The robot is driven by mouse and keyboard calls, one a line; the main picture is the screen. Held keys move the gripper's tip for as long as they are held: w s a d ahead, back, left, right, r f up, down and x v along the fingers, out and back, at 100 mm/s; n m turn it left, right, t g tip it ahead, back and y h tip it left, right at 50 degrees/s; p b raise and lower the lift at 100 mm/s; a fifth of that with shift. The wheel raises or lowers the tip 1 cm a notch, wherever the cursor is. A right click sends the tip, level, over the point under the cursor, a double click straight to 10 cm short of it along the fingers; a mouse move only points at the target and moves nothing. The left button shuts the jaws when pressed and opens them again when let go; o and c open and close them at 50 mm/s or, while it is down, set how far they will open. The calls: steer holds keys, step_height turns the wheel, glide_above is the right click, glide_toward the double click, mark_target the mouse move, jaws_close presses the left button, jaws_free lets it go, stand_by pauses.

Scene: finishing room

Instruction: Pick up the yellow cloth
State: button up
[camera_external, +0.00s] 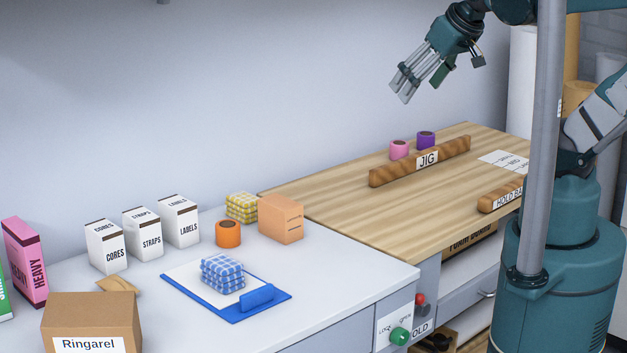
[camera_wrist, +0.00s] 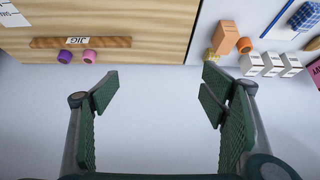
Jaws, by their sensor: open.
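The yellow checked cloth (camera_external: 241,207) lies folded on the white counter near the wall, behind an orange roll (camera_external: 228,233) and left of a tan box (camera_external: 281,219). In the wrist view the yellow cloth (camera_wrist: 210,55) shows only in small part, beside the tan box and above the right finger. My gripper (camera_external: 405,85) is open and empty, high above the wooden table and well to the right of the cloth. In the wrist view my gripper (camera_wrist: 160,100) has its fingers wide apart with nothing between them.
A blue checked cloth (camera_external: 222,272) lies on a blue clipboard (camera_external: 190,291). White boxes (camera_external: 107,247) stand left of the yellow cloth. A wooden JIG bar (camera_external: 385,176), a pink roll (camera_external: 399,149) and a purple roll (camera_external: 426,140) are on the wooden table (camera_external: 330,205).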

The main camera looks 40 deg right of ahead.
steer(key=shift+w, duration=0.15)
steer(key=n+g+b, duration=0.1)
steer(key=n+g, duration=0.6)
steer(key=n, duration=1.1)
glide_above(243, 197)
steer(key=f, duration=2.4)
steer(key=shift+d+f, duration=0.2)
steer(key=shift+d, duration=0.15)
steer(key=shift+a+f, duration=0.35)
steer(key=shift+f, duration=0.3)
steer(key=shift+f+b, duration=0.3)
steer(key=shift+f, duration=1)
